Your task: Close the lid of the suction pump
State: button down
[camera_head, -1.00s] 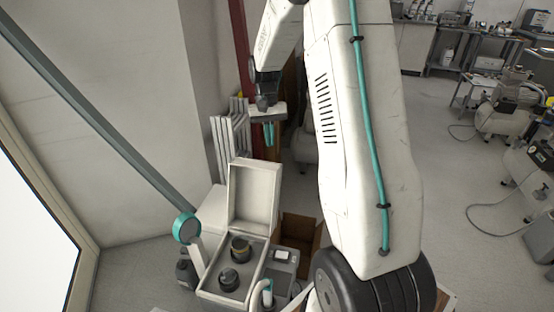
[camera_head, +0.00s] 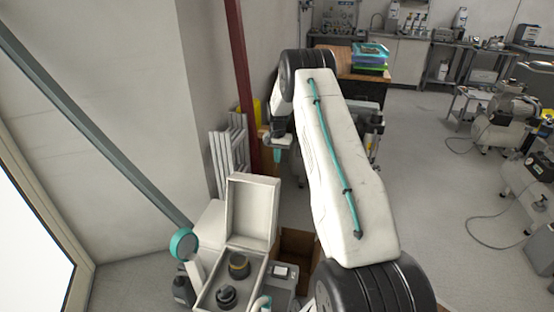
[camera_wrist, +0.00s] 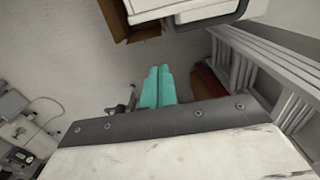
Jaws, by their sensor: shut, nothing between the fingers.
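The suction pump (camera_head: 212,297) is a pale box at the lower middle of the head view, with dark round parts inside. Its lid (camera_head: 251,212) stands open and upright at the back of the box. My gripper (camera_head: 277,156) has teal fingers and hangs behind and above the lid, apart from it. In the wrist view my gripper (camera_wrist: 158,72) shows its two teal fingers together with nothing between them. A pale box edge at the top of the wrist view appears to be part of the pump.
White panels (camera_head: 228,160) lean by the wall left of my gripper. An open cardboard box (camera_head: 297,247) stands right of the pump. A grey device (camera_head: 279,277) sits beside the pump. A teal-jointed lamp arm (camera_head: 184,243) is at its left.

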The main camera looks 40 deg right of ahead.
jog(key=s+a+f, duration=0.2)
jog(key=a+f, duration=0.1)
jog(key=f, duration=0.3)
jog(key=shift+a, duration=0.15)
jog(key=shift+s, duration=0.1)
dwell(0.3)
